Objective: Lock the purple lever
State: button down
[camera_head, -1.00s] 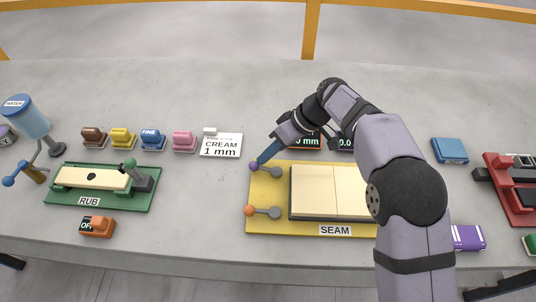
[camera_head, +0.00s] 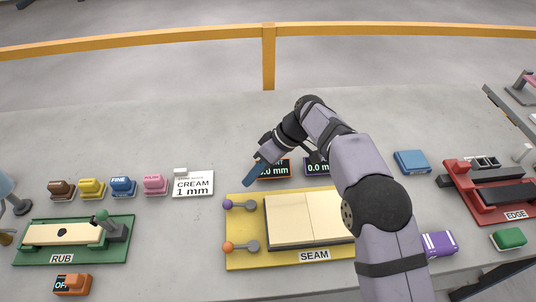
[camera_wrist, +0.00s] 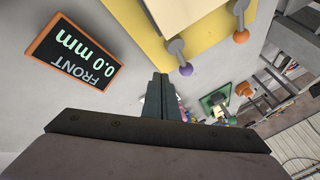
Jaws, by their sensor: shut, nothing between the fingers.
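The purple lever, a purple ball (camera_head: 228,204) on a short grey arm with a round grey pivot, sits at the back left of the yellow SEAM board (camera_head: 240,262). Its ball points left, away from the pale panels. The ball also shows in the wrist view (camera_wrist: 186,69), just right of my fingertips. My gripper (camera_head: 247,184), with blue fingers, is shut and empty behind and slightly right of the ball, apart from it. The fingers also show in the wrist view (camera_wrist: 160,78).
An orange lever (camera_head: 228,247) lies in front, also pointing left. Two small displays (camera_head: 273,169) stand behind the board, close to my gripper. A CREAM 1 mm card (camera_head: 193,185) lies left. The slab behind the displays is clear.

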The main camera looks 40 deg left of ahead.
jog(key=b+v, duration=0.1)
jog(key=v, duration=0.7)
jog(key=shift+d+r, duration=0.25)
jog(key=shift+w, duration=0.1)
jog(key=w+d+f+m+t+h+p, duration=0.15)
jog(key=w+d+m, duration=0.3)
jog(key=d, duration=0.85)
jog(key=w+d+m+t, duration=0.25)
jog(key=d+m, duration=0.35)
jog(key=d, duration=0.8)
jog(key=s+d+f+m+h, duration=0.1)
jog(key=s+d+f+m, duration=0.1)
jog(key=s+d, duration=0.2)
jog(key=s+d+f+m, duration=0.2)
jog(key=s+d, duration=0.3)
jog(key=d, duration=0.5)
jog(key=s+d+f+m+t+h+p, duration=0.1)
jog(key=s+d+m, duration=0.3)
jog(key=d, duration=0.3)
jog(key=shift+s+d+f+h, duration=0.3)
jog(key=shift+s+f+h, duration=0.1)
jog(key=shift+s, duration=0.3)
jog(key=shift+m, duration=0.25)
